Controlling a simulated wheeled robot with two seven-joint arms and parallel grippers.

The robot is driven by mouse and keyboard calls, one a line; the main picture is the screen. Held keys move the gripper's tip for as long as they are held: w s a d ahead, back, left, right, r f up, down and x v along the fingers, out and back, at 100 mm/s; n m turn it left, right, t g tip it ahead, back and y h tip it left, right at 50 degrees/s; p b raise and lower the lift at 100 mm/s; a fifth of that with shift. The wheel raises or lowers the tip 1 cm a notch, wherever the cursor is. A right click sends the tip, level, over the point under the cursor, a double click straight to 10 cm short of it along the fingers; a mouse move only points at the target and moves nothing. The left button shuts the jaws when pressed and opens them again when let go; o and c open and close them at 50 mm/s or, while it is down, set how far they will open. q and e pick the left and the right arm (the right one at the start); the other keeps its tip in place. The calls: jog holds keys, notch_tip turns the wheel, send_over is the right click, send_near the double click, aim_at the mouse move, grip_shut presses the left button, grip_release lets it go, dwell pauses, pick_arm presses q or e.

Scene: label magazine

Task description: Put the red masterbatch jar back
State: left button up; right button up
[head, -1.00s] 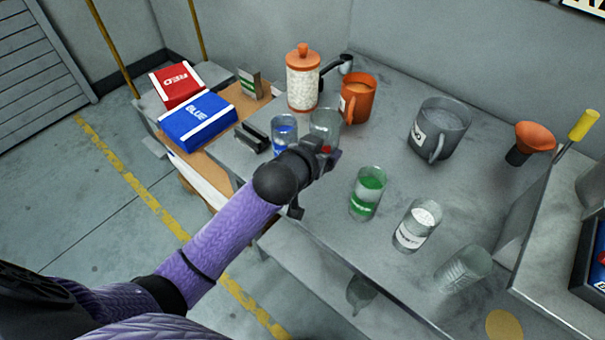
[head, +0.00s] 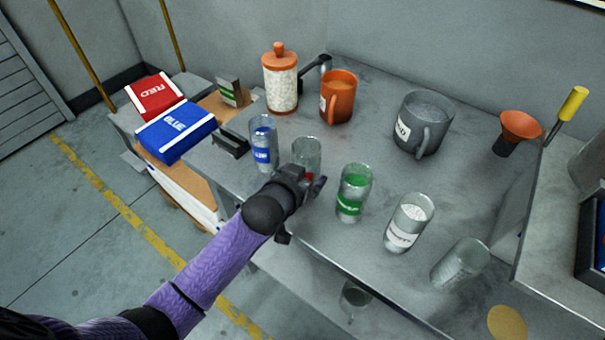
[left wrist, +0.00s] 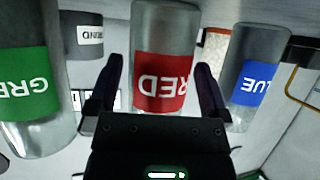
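The red masterbatch jar (head: 307,153) is a clear glass with a red label, upright in the row between the blue jar (head: 263,146) and the green jar (head: 353,193). My left gripper (head: 302,182) is at its front, low on the jar, with a finger on each side. In the left wrist view, which is upside down, the red label (left wrist: 163,84) sits between the fingers (left wrist: 160,82). A gap shows at the left finger; the right one looks very close. The jar's base is hidden from the head view. My right gripper is out of view.
A white-labelled jar (head: 408,223) and an empty glass (head: 460,264) continue the row rightward. Behind stand an orange mug (head: 338,97), a grey REGRIND jug (head: 422,122) and a pellet canister (head: 281,85). The bench (head: 375,125) is clear behind the green jar.

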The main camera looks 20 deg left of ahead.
pick_arm(q)
jog(key=shift+r, duration=0.15)
jog(key=p+v, duration=0.5)
jog(key=v, duration=0.6)
jog(key=s+a+f+g+y, duration=0.1)
jog(key=s+a+f+g, duration=0.15)
jog(key=s+f, duration=0.45)
jog(key=s+a+f+g, duration=0.1)
jog(key=s+f+g, duration=0.2)
jog(key=f, duration=0.8)
jog(key=s+f+g, duration=0.3)
jog(key=s+f, duration=0.3)
jog(key=s, duration=0.6)
jog(key=s+f+m+g+y, duration=0.1)
jog(key=s+f+g, duration=0.2)
jog(key=s, duration=0.9)
notch_tip(320, 180, down, 3)
jog(key=shift+a+f, duration=0.25)
jog(key=shift+a, duration=0.15)
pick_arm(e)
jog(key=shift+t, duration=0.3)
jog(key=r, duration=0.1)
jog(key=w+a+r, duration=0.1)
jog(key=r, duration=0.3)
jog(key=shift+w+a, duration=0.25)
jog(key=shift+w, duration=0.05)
pick_arm(q)
jog(key=shift+g, duration=0.25)
